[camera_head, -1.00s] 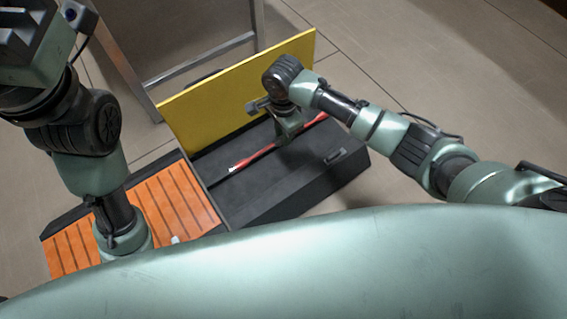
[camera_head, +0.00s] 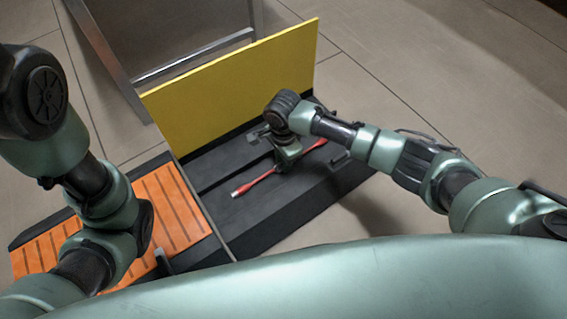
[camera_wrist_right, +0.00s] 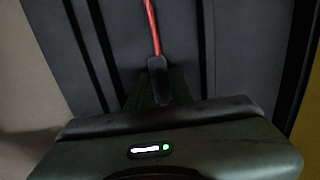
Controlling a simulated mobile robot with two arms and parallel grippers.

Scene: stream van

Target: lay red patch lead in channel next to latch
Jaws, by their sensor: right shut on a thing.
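The red patch lead (camera_head: 262,180) runs slantwise along the top of a black case (camera_head: 250,222). Its light-tipped end points left. My right gripper (camera_head: 287,158) is over the case, shut on the lead part way along. In the right wrist view, the red lead (camera_wrist_right: 153,28) runs up from a dark sleeve (camera_wrist_right: 158,80) at the right gripper (camera_wrist_right: 157,98). Dark straight channels (camera_wrist_right: 98,50) lie either side of it; I cannot tell whether the lead touches the surface. A small dark latch-like part (camera_head: 341,157) is right of the gripper.
A yellow panel (camera_head: 235,80) stands upright along the case's far side. An orange slatted panel (camera_head: 175,205) lies at its left, with my left arm over it. A metal frame (camera_head: 190,65) stands behind. Tiled floor at the right is clear.

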